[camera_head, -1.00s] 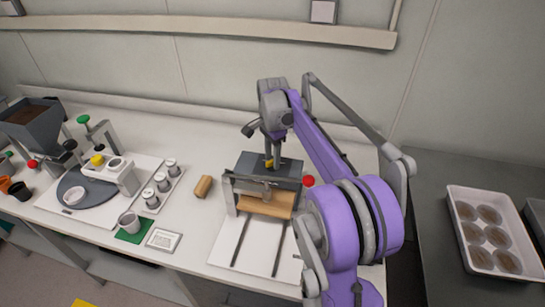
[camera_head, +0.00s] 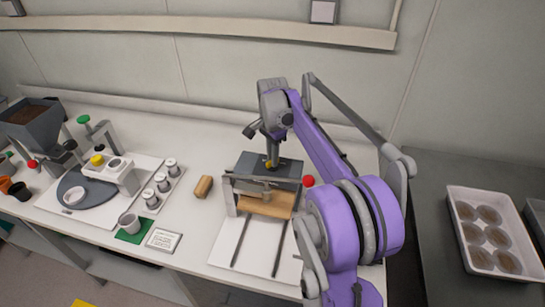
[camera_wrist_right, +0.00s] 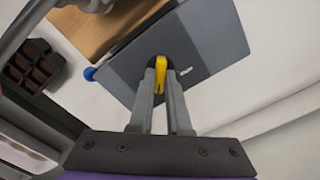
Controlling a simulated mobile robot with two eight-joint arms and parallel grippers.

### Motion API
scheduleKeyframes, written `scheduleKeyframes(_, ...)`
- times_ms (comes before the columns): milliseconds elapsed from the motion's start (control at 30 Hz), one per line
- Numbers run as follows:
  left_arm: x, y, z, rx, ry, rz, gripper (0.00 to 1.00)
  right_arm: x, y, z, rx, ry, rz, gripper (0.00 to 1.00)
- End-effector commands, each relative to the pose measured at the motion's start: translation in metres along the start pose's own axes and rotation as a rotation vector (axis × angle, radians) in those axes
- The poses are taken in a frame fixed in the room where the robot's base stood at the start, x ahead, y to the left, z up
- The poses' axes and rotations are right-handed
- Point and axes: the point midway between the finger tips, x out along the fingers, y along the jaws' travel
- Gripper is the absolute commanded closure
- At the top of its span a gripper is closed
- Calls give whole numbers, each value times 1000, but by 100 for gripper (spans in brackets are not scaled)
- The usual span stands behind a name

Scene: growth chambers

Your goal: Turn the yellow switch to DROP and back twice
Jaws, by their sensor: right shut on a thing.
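The yellow switch (camera_head: 268,163) stands on the top of a dark grey box (camera_head: 285,169) on the bench. In the right wrist view, the yellow switch (camera_wrist_right: 160,75) is a narrow upright lever on a dark round base, with a short white mark beside it. My right gripper (camera_head: 270,157) reaches down from above and is shut on the switch; its fingers (camera_wrist_right: 161,72) lie on both sides of it in the right wrist view. The fingers hide part of the switch, and I cannot read any label. My left gripper is not in view.
A wooden board (camera_head: 268,206) lies under the box's front frame on a white slotted base (camera_head: 225,247). A red knob (camera_head: 308,181) is at the box's right. A wooden block (camera_head: 203,187) and a white turntable station (camera_head: 105,207) stand left. A dish tray (camera_head: 457,215) is far right.

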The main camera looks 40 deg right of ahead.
Motion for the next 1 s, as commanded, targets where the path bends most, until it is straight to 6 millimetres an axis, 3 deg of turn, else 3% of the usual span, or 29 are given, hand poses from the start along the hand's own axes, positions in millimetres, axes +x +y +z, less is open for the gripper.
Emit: scheduleKeyframes(1000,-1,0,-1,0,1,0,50,-1,0,0,-907,1,-1,100)
